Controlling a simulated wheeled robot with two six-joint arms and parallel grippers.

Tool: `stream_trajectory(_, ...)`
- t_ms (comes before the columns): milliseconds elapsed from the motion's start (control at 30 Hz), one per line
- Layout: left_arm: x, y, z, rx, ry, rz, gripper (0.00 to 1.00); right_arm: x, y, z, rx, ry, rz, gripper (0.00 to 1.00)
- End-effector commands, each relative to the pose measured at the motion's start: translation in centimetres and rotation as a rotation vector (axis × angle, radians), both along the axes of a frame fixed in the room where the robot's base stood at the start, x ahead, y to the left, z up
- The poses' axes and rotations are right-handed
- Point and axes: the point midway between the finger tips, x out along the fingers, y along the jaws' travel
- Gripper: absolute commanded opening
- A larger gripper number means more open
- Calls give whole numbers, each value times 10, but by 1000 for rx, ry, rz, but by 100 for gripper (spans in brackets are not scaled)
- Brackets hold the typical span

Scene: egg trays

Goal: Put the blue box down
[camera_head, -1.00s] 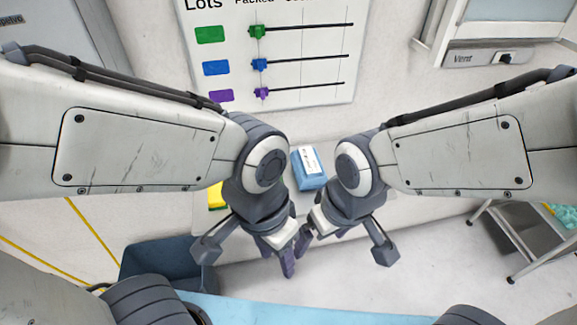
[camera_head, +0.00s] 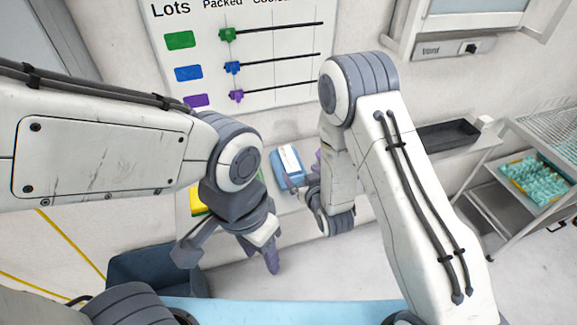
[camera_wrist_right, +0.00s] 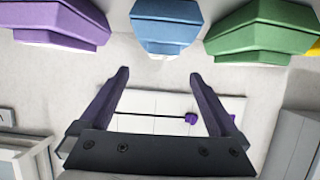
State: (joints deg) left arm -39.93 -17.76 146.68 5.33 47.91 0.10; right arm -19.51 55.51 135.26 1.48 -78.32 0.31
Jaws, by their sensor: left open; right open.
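The blue box (camera_head: 287,163) with a white label rests on the light ledge (camera_head: 290,207) against the wall. It also shows at the top of the right wrist view (camera_wrist_right: 166,28), between a purple box (camera_wrist_right: 62,25) and a green box (camera_wrist_right: 262,34). My right gripper (camera_head: 301,184) is close beside the blue box in the head view, partly hidden by its own arm. In its wrist view the jaws (camera_wrist_right: 159,74) are open and empty, apart from the blue box. My left gripper (camera_head: 265,253) is open and empty, lower and left, in front of the ledge.
A yellow box (camera_head: 197,203) stands left on the ledge. A dark tray (camera_head: 448,136) lies to the right. A metal cart (camera_head: 490,208) with a teal-filled tray is at far right. A dark blue bin (camera_head: 150,275) is at lower left. The Lots board (camera_head: 285,75) hangs behind.

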Motion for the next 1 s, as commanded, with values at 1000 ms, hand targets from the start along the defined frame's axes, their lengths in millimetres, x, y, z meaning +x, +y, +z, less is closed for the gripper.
stream_trajectory(1000,0,0,41,0,0,-2,50,80,29,-34,-1,1,1,97)
